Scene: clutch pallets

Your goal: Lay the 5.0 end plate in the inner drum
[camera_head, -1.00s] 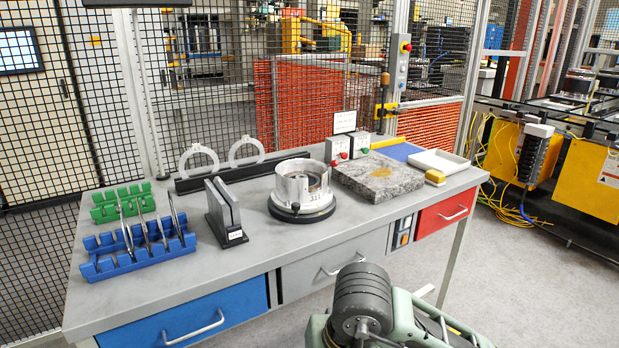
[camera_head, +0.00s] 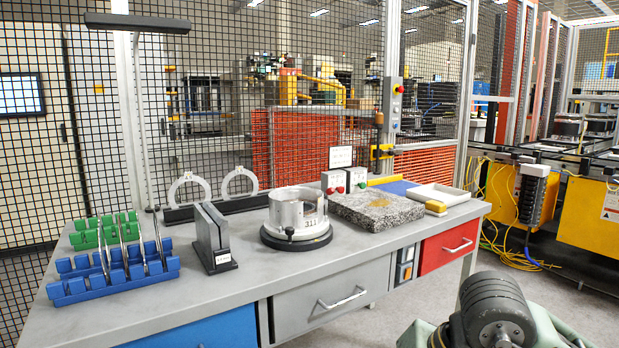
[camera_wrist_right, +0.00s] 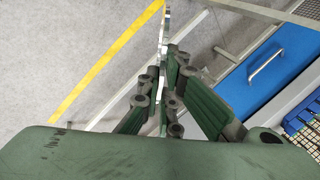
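The drum (camera_head: 297,212) is a round silver metal housing on a dark round base with a small black knob, on the grey workbench (camera_head: 170,305). Its top is open; its inside is seen only at a slant. In the right wrist view, my right gripper (camera_wrist_right: 162,97) has its fingers close together on a thin metal plate (camera_wrist_right: 164,35), seen edge-on and standing up between them. Its thickness marking cannot be read.
A blue rack (camera_head: 75,290) with upright thin plates and a green rack (camera_head: 90,236) stand at left. A grey slotted stand (camera_head: 213,238), two white rings (camera_head: 189,190), a granite block (camera_head: 377,211) and a white tray (camera_head: 440,194) share the bench. Drawers (camera_head: 335,300) line its front.

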